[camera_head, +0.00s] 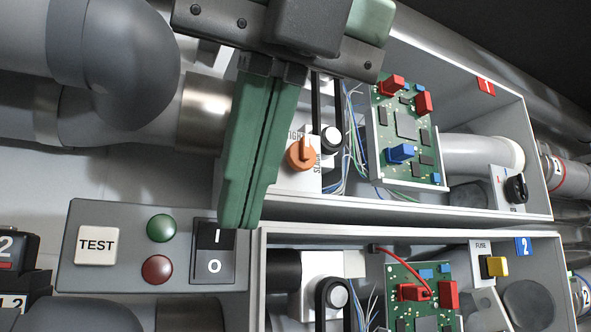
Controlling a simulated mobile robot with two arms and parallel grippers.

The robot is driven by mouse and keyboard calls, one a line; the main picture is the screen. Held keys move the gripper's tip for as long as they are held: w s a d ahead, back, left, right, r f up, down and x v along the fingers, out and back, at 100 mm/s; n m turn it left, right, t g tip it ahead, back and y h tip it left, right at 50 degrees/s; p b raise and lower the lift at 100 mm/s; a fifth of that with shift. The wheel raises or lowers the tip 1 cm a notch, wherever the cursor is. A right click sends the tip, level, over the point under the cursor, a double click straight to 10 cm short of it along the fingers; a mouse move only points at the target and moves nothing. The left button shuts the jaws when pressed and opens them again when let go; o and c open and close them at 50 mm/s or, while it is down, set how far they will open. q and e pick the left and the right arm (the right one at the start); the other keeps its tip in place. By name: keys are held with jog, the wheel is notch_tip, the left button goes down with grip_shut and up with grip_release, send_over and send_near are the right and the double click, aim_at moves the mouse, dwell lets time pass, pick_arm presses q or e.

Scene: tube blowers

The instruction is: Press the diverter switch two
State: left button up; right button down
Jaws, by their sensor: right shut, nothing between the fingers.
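My right gripper (241,215) reaches down from the top of the head view. Its two long green fingers are shut together and hold nothing. The fingertips appear just above and right of a black rocker switch (213,252) marked I and O on a grey panel (110,215). I cannot tell whether they touch it. No label reads "diverter". Black parts marked 2 (12,303) are cut off at the lower left edge. A blue 2 tag (523,246) marks the lower right box. My left gripper is not in view.
The panel also has a TEST button (97,245), a green button (160,228) and a red button (157,269). The upper box (480,204) holds a circuit board (405,122), an orange knob (301,155) and a black knob (516,188). A yellow switch (496,266) is below.

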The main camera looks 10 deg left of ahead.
aim_at(216, 223)
jog(key=w+a+p, duration=0.2)
jog(key=w, duration=0.1)
jog(key=w+a+f+p, duration=0.1)
jog(key=shift+w+a, duration=0.15)
jog(key=shift+w, duration=0.15)
jog(key=shift+w+a+r, duration=0.15)
jog(key=shift+w+r, duration=0.1)
jog(key=shift+w, duration=0.05)
jog(key=shift+r, duration=0.8)
